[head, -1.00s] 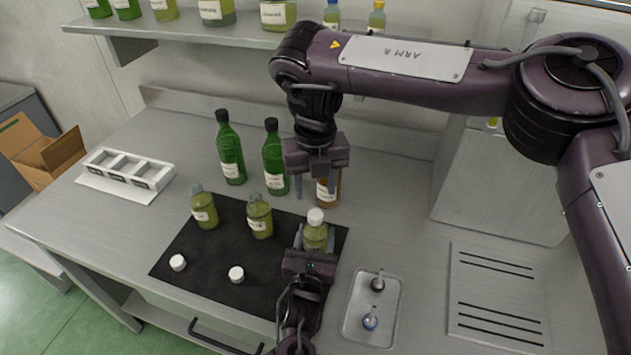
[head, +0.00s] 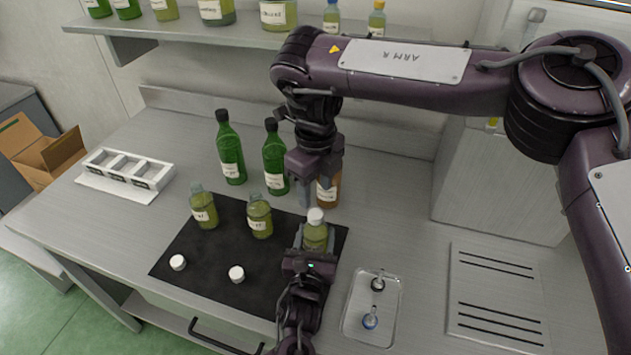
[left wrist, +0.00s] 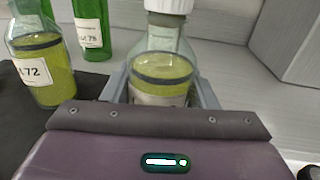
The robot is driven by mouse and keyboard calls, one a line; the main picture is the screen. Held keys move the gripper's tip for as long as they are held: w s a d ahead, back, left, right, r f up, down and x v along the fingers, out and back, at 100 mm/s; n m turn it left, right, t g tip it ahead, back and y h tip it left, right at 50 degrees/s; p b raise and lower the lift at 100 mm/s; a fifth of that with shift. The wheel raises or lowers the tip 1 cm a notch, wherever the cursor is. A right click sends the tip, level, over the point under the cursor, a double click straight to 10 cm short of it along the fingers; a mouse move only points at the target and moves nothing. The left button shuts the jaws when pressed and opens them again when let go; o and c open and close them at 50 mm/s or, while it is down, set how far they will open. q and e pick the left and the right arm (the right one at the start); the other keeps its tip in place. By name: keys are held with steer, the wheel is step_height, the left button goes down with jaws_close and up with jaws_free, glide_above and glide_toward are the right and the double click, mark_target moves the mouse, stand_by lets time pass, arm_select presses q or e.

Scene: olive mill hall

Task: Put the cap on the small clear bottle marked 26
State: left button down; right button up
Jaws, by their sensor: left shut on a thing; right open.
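A small clear bottle (head: 315,237) with yellow-green liquid stands near the mat's right edge. A white cap (head: 316,215) sits on top of its neck; I cannot tell how tightly. My left gripper (head: 315,248) is shut around the bottle's body. In the left wrist view the bottle (left wrist: 165,68) is upright between the fingers, with the cap (left wrist: 168,5) cut off by the top edge. Its label is mostly hidden, so I cannot read its number. My right gripper (head: 313,190) is open and empty, pointing down just above and behind the cap.
Two uncapped bottles (head: 204,208) (head: 260,217) and two loose white caps (head: 178,262) (head: 237,274) are on the dark mat (head: 205,262). Green bottles (head: 231,150) (head: 274,160) and a brown bottle (head: 328,194) stand behind. A tray (head: 359,337) lies at right.

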mark_target(315, 213)
step_height(315, 213, down, 7)
stand_by(0.3)
steer(key=c, duration=1)
steer(key=m, duration=0.6)
steer(key=shift+m, duration=0.3)
steer(key=m, duration=1.9)
steer(key=o, duration=1.1)
steer(key=shift+c, duration=0.2)
